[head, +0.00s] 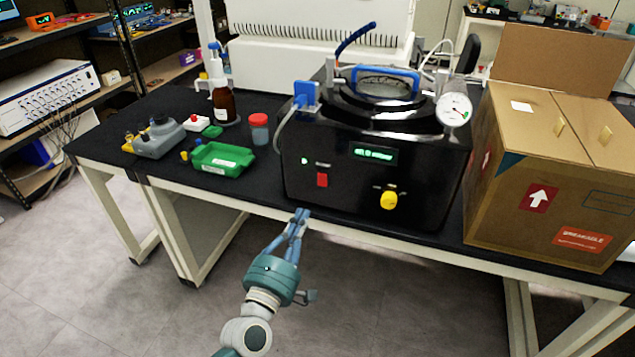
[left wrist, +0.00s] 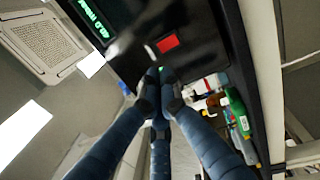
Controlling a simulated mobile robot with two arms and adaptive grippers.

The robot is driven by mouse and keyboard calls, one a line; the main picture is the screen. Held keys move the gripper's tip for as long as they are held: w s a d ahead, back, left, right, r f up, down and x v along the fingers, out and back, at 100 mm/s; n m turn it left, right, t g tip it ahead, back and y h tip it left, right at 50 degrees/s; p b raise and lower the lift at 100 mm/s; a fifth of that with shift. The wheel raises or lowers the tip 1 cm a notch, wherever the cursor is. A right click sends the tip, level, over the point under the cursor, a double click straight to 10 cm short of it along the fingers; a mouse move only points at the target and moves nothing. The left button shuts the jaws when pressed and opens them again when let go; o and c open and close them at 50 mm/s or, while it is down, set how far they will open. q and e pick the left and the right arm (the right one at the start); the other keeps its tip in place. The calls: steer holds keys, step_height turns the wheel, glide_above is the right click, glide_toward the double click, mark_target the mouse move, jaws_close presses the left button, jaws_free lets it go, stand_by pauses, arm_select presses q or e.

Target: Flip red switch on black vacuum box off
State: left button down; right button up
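The black vacuum box (head: 420,165) stands on the black bench top, its front facing me. The red switch (head: 322,180) is on the left of its front panel, below a small lit green lamp (head: 304,160). The switch also shows in the left wrist view (left wrist: 168,43). The green display (head: 375,153) is lit. My left gripper (head: 301,212) is in front of the box, below and slightly left of the switch, apart from it. In the left wrist view its fingertips (left wrist: 160,76) are together with nothing between them, just below the switch. My right gripper is not in view.
A yellow knob (head: 388,200) sits right of the switch. A cardboard box (head: 520,190) stands right of the vacuum box. A green tray (head: 222,160), red-capped jar (head: 259,129) and brown bottle (head: 223,102) stand to the left. The space before the bench is free.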

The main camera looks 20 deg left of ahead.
arm_select(q)
steer(key=p, duration=0.1)
glide_toward(321, 175)
steer(key=w, duration=0.5)
steer(key=shift+w+d+r, duration=0.15)
steer(key=shift+w+r, duration=0.05)
steer(key=shift+r, duration=0.15)
steer(key=shift+w, duration=0.8)
steer(key=shift+w+r+p, duration=0.2)
steer(key=shift+r+p, duration=0.05)
steer(key=shift+p, duration=0.05)
